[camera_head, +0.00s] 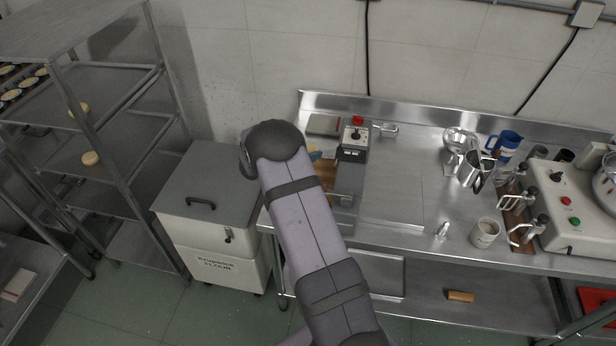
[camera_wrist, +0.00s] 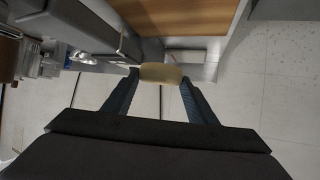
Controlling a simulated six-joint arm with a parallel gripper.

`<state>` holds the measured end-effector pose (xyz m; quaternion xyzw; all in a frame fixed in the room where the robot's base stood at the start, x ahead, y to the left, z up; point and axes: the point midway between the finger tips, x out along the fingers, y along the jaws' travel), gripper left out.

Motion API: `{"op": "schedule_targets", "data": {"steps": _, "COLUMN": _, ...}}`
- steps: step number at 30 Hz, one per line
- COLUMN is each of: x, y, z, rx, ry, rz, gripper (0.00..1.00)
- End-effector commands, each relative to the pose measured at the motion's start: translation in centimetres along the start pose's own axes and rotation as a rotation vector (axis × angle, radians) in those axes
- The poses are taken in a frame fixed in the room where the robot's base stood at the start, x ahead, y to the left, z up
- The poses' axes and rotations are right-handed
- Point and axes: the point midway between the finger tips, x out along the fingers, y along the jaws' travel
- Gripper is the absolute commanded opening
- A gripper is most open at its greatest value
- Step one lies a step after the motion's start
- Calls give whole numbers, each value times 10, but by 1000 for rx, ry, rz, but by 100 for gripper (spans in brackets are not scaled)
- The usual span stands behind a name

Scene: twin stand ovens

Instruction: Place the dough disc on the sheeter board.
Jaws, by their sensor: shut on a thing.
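In the wrist view, my gripper (camera_wrist: 161,76) is shut on a pale dough disc (camera_wrist: 160,72), held between the two dark fingertips. A brown wooden board (camera_wrist: 185,14), apparently the sheeter board, fills part of the top of that view, beyond the disc. I see no contact between disc and board.
The steel worktop (camera_head: 395,185) is bare right of the sheeter. Cups, jugs and a mixer base (camera_head: 575,200) stand farther right. A lidded flour bin (camera_head: 215,190) stands left of the worktop.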

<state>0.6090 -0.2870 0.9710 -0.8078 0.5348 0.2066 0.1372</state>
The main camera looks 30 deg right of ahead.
Motion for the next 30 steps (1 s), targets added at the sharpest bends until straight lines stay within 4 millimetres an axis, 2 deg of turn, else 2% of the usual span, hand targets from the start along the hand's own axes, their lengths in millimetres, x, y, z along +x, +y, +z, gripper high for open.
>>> {"op": "schedule_targets", "data": {"steps": 5, "x": 7, "y": 0, "z": 12, "rx": -4, "ry": -1, "rz": 1, "gripper": 24}}
{"op": "schedule_targets", "data": {"steps": 12, "x": 23, "y": 1, "z": 40, "rx": -2, "ry": 0, "rz": 2, "gripper": 24}}
{"op": "schedule_targets", "data": {"steps": 23, "x": 29, "y": 0, "z": 52, "rx": 0, "ry": 1, "rz": 1, "gripper": 24}}
{"op": "schedule_targets", "data": {"steps": 30, "x": 40, "y": 1, "z": 72, "rx": -2, "ry": 0, "rz": 1, "gripper": 24}}
